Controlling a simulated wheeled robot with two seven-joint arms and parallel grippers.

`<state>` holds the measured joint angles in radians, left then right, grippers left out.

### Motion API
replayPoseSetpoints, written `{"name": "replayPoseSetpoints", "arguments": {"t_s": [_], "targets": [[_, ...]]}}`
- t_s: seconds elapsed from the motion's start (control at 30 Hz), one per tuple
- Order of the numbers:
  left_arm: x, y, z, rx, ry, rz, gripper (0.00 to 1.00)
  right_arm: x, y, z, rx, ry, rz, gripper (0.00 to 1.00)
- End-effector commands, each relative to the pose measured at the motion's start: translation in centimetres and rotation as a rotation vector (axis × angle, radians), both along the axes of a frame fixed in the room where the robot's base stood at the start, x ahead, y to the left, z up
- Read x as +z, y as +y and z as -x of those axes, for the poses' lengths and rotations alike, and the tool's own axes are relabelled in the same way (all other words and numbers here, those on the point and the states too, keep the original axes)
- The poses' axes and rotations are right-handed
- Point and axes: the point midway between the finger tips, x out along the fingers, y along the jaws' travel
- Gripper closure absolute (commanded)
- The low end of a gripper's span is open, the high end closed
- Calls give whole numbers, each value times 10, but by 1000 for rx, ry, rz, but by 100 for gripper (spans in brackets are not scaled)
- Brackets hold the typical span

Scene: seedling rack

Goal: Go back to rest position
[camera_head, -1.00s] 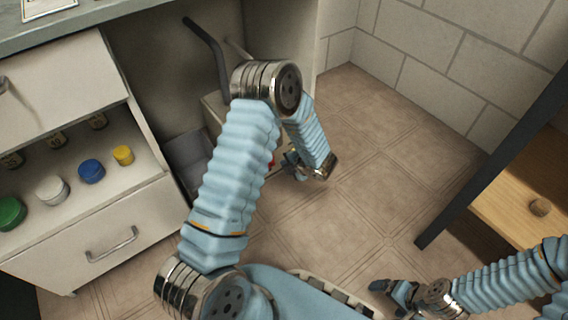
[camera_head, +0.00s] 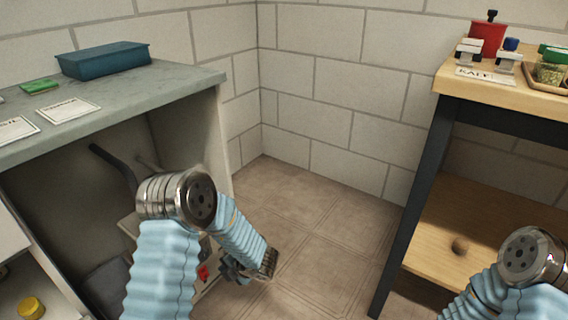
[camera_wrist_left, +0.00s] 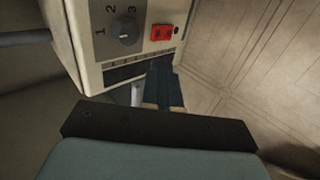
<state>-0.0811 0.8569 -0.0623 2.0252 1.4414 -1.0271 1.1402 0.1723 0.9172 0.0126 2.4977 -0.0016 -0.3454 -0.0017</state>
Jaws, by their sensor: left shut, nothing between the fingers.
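My left arm comes up from the bottom of the head view and bends down at the elbow. My left gripper (camera_head: 232,270) hangs low in front of the open bay under the grey counter. In the left wrist view its dark fingers (camera_wrist_left: 165,90) are together with nothing held, close to a pale box (camera_wrist_left: 115,25). The box has a numbered dial (camera_wrist_left: 124,32) and a red switch (camera_wrist_left: 162,32). I cannot tell if the fingers touch it. My right arm shows at the lower right of the head view, but its gripper is out of view.
The grey counter (camera_head: 190,85) at left carries a blue box (camera_head: 104,60) and paper cards. A wooden bench (camera_head: 470,80) with a dark leg (camera_head: 408,215) and lower shelf (camera_head: 480,215) stands at right. Tiled floor (camera_head: 310,235) between them is free.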

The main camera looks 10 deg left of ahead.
Motion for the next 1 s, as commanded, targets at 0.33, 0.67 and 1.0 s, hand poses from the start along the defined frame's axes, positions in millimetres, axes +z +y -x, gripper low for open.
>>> {"name": "replayPoseSetpoints", "arguments": {"t_s": [0.33, 0.67, 1.0], "targets": [[-73, -69, 39, -1080, 421, 2, 100, 0, 0, 0, 0, 0, 0, 0], [-101, -167, 197, -2455, 589, -53, 100, 0, 0, 0, 0, 0, 0, 0], [1, -175, 204, -2524, 580, -77, 100, 100, 4, 3, 10, -1, -2, 0]]}}
